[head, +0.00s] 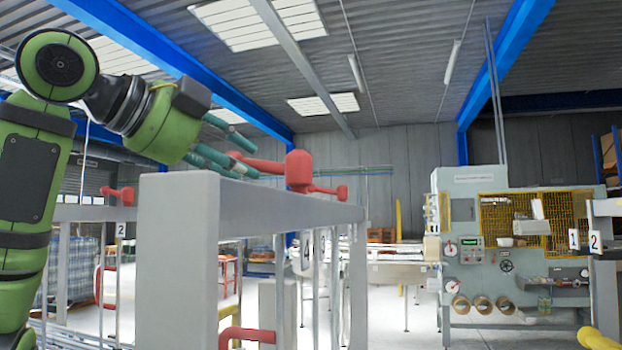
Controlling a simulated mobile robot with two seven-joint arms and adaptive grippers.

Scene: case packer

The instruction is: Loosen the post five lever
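A red lever (298,168) with a thick round hub sits on top of the grey rail at the centre. Its arm points left, and a short knobbed end sticks out to the right. No number shows on the near grey post (178,262), so I cannot tell whether this is post five's lever. My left gripper (250,158) is at the left end of the lever's arm. Its teal fingers are spread apart, with the lever's tip between or just behind them; contact is unclear. My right gripper is out of view.
Another red lever (118,195) stands at the left, near a "2" label (121,230). A pale green machine (510,250) stands at the back right.

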